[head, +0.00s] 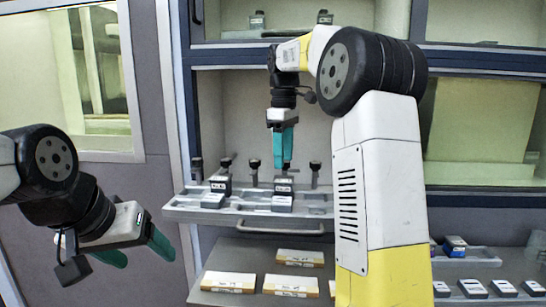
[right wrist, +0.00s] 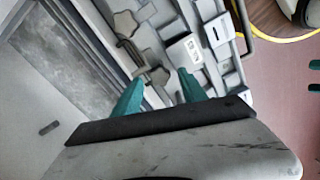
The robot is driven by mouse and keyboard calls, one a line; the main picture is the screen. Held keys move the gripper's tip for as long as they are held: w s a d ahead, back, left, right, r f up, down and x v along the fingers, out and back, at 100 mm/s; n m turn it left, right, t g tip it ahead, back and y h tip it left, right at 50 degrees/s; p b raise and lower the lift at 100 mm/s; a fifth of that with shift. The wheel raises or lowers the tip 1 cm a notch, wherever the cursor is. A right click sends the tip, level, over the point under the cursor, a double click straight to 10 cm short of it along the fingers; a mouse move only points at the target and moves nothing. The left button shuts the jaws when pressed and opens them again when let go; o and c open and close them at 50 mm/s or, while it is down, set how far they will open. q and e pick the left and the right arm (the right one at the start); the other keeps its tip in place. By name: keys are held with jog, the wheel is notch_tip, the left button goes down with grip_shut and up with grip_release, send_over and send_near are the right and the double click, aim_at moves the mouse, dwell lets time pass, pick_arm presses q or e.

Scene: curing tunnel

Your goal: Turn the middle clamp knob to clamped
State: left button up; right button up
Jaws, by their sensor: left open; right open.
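A grey tray (head: 245,212) stands pulled out on a shelf, with several dark clamp knobs on stems in a row along its back. One knob (head: 254,165) near the middle of the row stands upright. Another knob (head: 287,167) is just below my right gripper (head: 283,160), whose teal fingers point down. In the right wrist view a grey knob (right wrist: 153,75) shows near the tips of the open fingers; I cannot tell whether they touch it. My left gripper (head: 143,255) is open and empty, low at the left, away from the tray.
Below, yellow-edged boxes (head: 290,285) lie on a shelf. More labelled blocks (head: 472,288) sit at lower right. Cabinet frames enclose the shelf.

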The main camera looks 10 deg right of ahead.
jog(key=shift+f, duration=0.2)
jog(key=shift+c, duration=0.4)
grip_shut()
